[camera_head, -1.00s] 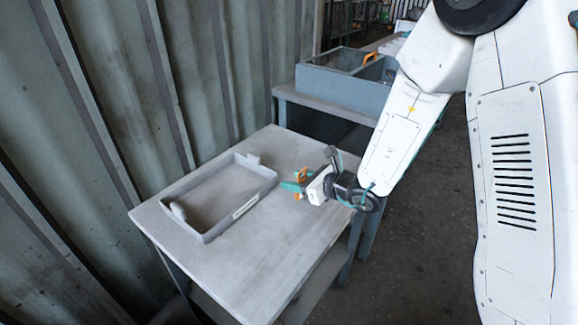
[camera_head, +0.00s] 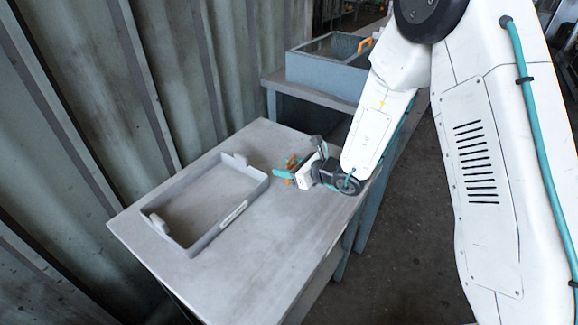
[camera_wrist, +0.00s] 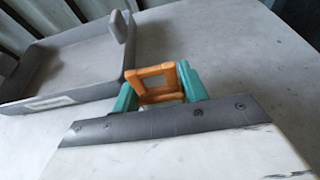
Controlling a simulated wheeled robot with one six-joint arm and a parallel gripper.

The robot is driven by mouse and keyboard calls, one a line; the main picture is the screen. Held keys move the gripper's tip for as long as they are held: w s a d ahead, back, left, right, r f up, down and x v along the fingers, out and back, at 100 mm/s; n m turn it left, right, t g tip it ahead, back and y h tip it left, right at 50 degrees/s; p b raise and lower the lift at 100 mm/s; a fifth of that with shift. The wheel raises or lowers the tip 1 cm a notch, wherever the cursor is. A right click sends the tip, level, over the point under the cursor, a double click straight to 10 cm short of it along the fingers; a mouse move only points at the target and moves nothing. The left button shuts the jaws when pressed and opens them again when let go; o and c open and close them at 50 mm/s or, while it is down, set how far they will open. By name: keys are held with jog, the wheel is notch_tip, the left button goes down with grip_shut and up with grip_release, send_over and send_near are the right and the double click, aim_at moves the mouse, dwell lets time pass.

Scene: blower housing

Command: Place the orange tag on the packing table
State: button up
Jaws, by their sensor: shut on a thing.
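The orange tag (camera_wrist: 158,82) shows in the wrist view as an open orange frame between the teal fingers of my gripper (camera_wrist: 160,95). My gripper is shut on it. In the head view my gripper (camera_head: 286,173) is low over the packing table (camera_head: 250,255), right of the grey tray, and small orange parts of the tag (camera_head: 291,161) show beside the teal fingers. I cannot tell whether the tag touches the tabletop. The fingers hide part of the tag.
A grey, empty tray (camera_head: 232,217) with upright end tabs lies on the left part of the table; it also shows in the wrist view (camera_wrist: 50,102). A blue-grey divided bin (camera_head: 325,77) with an orange item stands on a bench behind. The table's front is bare. A corrugated wall runs along the left.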

jog(key=shift+f, duration=0.15)
jog(key=o, duration=1)
